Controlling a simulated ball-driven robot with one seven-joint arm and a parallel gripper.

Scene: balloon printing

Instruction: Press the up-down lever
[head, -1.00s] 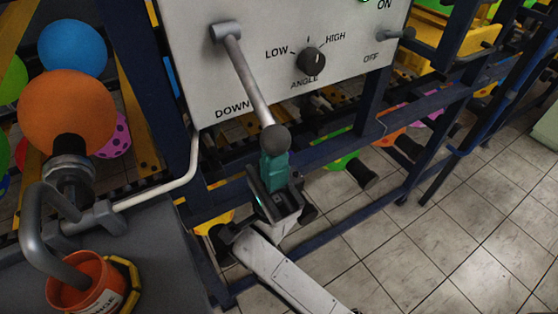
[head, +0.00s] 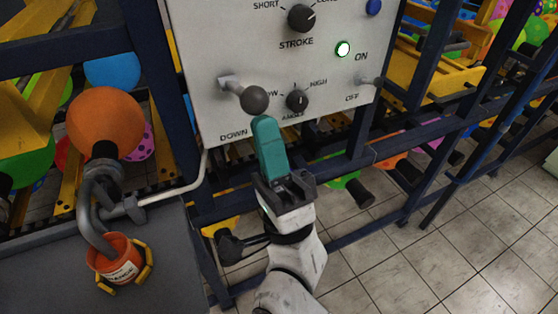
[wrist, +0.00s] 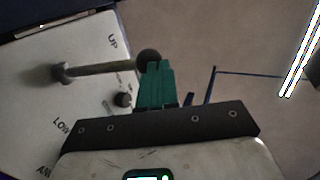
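The up-down lever (head: 254,99) is a grey metal rod with a dark round knob, on the white control panel (head: 205,45). It sticks out from its pivot toward me, above the word DOWN. The wrist view shows the rod (wrist: 105,67) from the side, with the word UP near it. My gripper (head: 264,122) has teal fingers pressed together, with nothing visible between them. Its fingertips are right below the knob in the head view and overlap its lower edge in the wrist view (wrist: 156,68). I cannot tell whether they touch it.
The panel also carries a stroke knob (head: 302,18), an angle knob (head: 297,100), a lit ON lamp (head: 343,49) and a small lever (head: 372,81). Blue frame bars surround it. An orange balloon (head: 106,122) and an orange ink pot (head: 117,258) are at left. Tiled floor is open at right.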

